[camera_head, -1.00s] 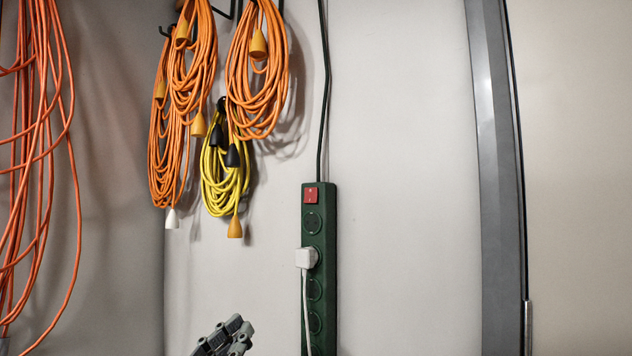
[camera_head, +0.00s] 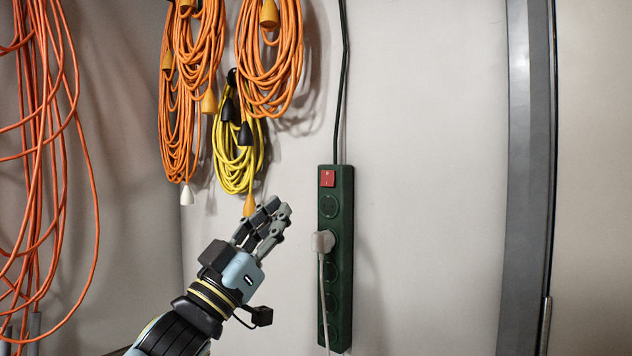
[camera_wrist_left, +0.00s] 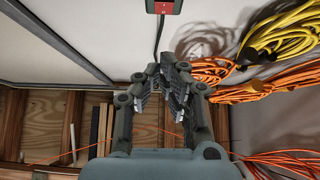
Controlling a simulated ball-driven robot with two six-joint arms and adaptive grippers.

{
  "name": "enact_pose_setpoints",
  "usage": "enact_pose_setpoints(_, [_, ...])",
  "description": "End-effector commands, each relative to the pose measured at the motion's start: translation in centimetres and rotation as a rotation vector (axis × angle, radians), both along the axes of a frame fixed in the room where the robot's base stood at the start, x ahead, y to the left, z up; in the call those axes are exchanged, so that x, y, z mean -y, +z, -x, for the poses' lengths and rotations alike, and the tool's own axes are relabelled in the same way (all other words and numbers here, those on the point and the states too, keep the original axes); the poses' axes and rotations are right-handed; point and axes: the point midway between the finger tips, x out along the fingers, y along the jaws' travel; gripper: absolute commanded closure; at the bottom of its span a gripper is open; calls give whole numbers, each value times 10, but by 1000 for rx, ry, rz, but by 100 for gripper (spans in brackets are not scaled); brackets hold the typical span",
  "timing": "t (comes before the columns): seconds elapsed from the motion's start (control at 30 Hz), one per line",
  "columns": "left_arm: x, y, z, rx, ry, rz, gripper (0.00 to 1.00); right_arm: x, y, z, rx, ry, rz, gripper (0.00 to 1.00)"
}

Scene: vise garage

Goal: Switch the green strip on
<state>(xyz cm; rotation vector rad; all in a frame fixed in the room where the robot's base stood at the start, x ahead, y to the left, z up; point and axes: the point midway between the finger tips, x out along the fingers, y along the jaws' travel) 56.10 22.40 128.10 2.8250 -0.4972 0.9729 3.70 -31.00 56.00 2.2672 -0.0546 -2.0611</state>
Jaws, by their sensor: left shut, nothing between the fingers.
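The green strip (camera_head: 346,200) is fixed upright on the light wall, with several round sockets down its face. Its red rocker switch (camera_head: 327,178) is at the top end; I cannot tell which way it is tipped. A white plug (camera_head: 322,241) sits in one socket below the switch. My left gripper (camera_head: 272,212) is shut and empty, to the left of the strip and a little lower than the switch, apart from both. In the left wrist view the closed fingers (camera_wrist_left: 166,75) show below the red switch (camera_wrist_left: 159,7), which is at the top edge. My right gripper is not in view.
Orange cable coils (camera_head: 270,60) and a yellow coil (camera_head: 238,155) hang on the wall left of the strip. The yellow coil's orange end piece (camera_head: 250,206) shows just beyond my left fingers. The wall right of the strip is bare up to a grey frame (camera_head: 530,180).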

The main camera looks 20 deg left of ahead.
Motion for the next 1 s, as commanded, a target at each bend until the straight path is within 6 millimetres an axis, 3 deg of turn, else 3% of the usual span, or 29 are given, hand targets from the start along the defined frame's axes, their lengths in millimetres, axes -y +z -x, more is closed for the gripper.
enact_pose_setpoints(0.03, [3, 12, -8, 4, 1, 2, 100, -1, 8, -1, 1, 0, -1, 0])
enact_pose_setpoints(0.33, [20, 51, -56, 3, -1, 2, 100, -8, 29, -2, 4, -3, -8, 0])
enact_pose_setpoints(0.6, [32, 42, -87, 0, 0, 2, 100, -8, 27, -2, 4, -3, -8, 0])
enact_pose_setpoints(1.0, [33, 41, -91, 0, 0, 0, 100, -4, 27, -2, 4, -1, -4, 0])
